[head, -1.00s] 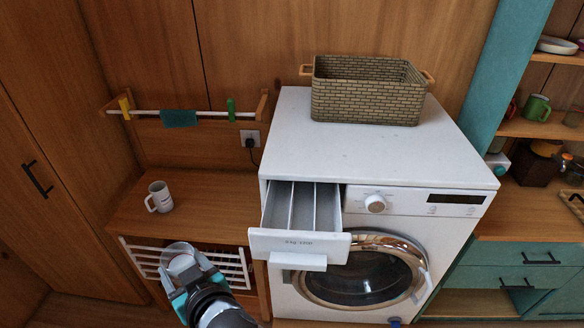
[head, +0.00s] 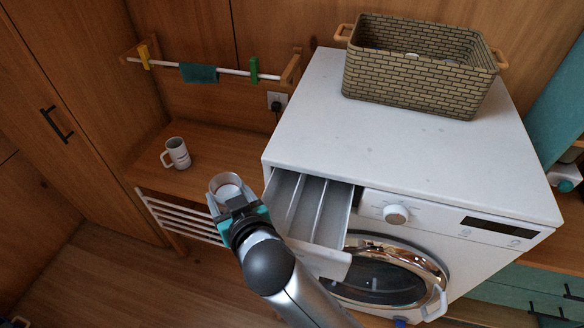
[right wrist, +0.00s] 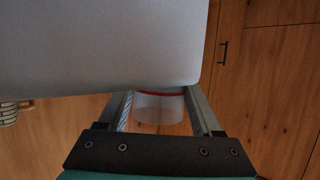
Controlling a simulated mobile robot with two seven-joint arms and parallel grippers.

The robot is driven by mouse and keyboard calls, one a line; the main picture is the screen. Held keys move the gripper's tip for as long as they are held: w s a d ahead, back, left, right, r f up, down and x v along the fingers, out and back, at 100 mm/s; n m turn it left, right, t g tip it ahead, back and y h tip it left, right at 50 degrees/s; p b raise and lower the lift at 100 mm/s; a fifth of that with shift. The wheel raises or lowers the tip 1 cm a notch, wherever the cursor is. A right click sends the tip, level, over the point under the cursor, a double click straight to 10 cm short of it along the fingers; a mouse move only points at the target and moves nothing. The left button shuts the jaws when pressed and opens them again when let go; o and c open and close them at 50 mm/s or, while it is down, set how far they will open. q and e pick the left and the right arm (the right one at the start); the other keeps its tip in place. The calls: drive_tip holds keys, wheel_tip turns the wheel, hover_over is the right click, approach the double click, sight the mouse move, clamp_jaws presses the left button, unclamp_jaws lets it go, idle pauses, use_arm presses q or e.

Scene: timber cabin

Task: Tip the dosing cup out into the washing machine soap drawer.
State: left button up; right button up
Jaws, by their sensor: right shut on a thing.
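The dosing cup (head: 224,183) is clear, with something pale inside and its opening upward. My right gripper (head: 232,203) is shut on it and holds it just left of the open soap drawer. In the right wrist view the cup (right wrist: 158,108) sits between the two fingers, its upper part cut off by a large pale surface. The soap drawer (head: 335,262) is pulled out of the white washing machine (head: 440,178) and shows long compartments. My arm hides part of its front. My left gripper is not visible.
A brick-patterned basket (head: 410,85) stands on the machine. A white mug (head: 177,154) is on the wooden bench (head: 212,150) behind the cup. A white rack (head: 175,217) is below the bench. A rail with pegs and a teal cloth (head: 198,72) is on the wall.

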sight(239, 180)
drive_tip(key=shift+s, duration=0.1)
drive_tip(key=shift+w+d+r+m+y, duration=0.2)
drive_tip(key=shift+d+m+y, duration=0.1)
drive_tip(key=shift+d+m, duration=0.1)
drive_tip(key=shift+w+d+r+m, duration=0.1)
drive_tip(key=shift+d+m, duration=0.05)
drive_tip(key=shift+m, duration=0.15)
drive_tip(key=shift+w+d+r+m+y, duration=0.2)
drive_tip(key=shift+d+r+m+y, duration=0.2)
drive_tip(key=shift+r+y, duration=0.15)
drive_tip(key=shift+w+d+r+m+g, duration=0.1)
drive_tip(key=shift+d+r+m+g, duration=0.1)
drive_tip(key=shift+r, duration=0.25)
drive_tip(key=shift+w+d+r+m+g, duration=0.1)
drive_tip(key=shift+r+m, duration=0.1)
drive_tip(key=shift+r, duration=0.2)
drive_tip(key=shift+w+d+r+m+y, duration=0.25)
drive_tip(key=shift+d+r+m+y, duration=0.25)
drive_tip(key=shift+d+m+y, duration=0.25)
drive_tip(key=shift+w+d+f+m, duration=0.2)
drive_tip(key=shift+m, duration=0.15)
